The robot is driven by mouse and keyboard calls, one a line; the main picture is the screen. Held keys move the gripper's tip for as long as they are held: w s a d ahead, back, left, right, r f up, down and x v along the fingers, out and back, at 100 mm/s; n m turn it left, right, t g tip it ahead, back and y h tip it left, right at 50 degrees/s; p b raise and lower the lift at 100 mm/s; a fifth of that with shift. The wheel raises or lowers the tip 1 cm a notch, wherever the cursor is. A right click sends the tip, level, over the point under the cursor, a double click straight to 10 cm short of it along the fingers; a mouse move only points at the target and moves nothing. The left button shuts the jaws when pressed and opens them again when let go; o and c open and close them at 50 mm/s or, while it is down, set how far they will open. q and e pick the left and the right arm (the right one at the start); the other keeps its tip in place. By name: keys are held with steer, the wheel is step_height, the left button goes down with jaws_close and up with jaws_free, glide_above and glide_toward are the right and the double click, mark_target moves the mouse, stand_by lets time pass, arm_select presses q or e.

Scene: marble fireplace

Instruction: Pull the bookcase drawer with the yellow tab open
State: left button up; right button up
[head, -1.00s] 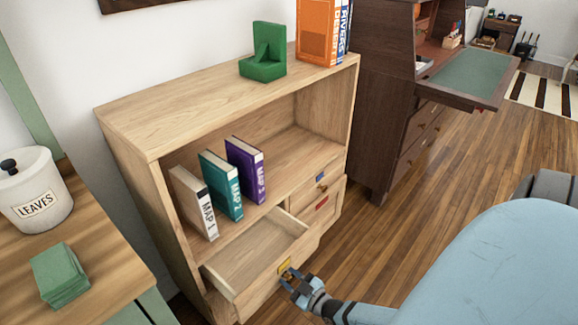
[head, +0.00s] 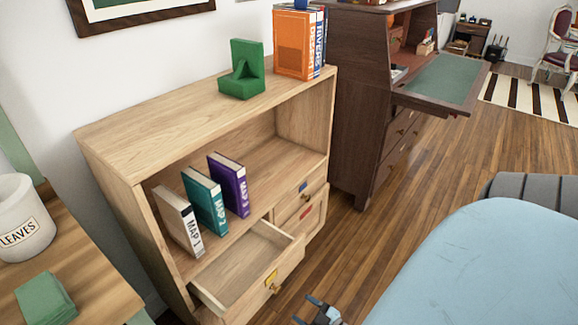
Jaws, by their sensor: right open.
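The bookcase (head: 160,113) is light wood and stands against the wall. Its drawer with the yellow tab (head: 271,277) is pulled out, and its inside (head: 237,258) looks empty. A small knob (head: 276,288) sits on the drawer front below the tab. My right gripper (head: 314,312) is open and empty, low in the picture, apart from the knob, to its right and lower. Its lower part is cut off by the frame edge. My left gripper is not in view.
Drawers with a blue tab (head: 303,187) and a red tab (head: 306,212) are shut, right of the open one. Three map books (head: 205,200) stand on the shelf. A dark desk (head: 352,110) stands to the right. Wooden floor (head: 420,165) is clear ahead.

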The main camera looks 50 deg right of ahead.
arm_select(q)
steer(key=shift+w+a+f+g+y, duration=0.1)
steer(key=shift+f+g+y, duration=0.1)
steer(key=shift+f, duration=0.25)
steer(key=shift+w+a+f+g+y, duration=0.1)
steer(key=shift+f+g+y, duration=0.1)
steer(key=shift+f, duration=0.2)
arm_select(e)
steer(key=shift+s+d, duration=0.15)
steer(key=shift+s, duration=1.75)
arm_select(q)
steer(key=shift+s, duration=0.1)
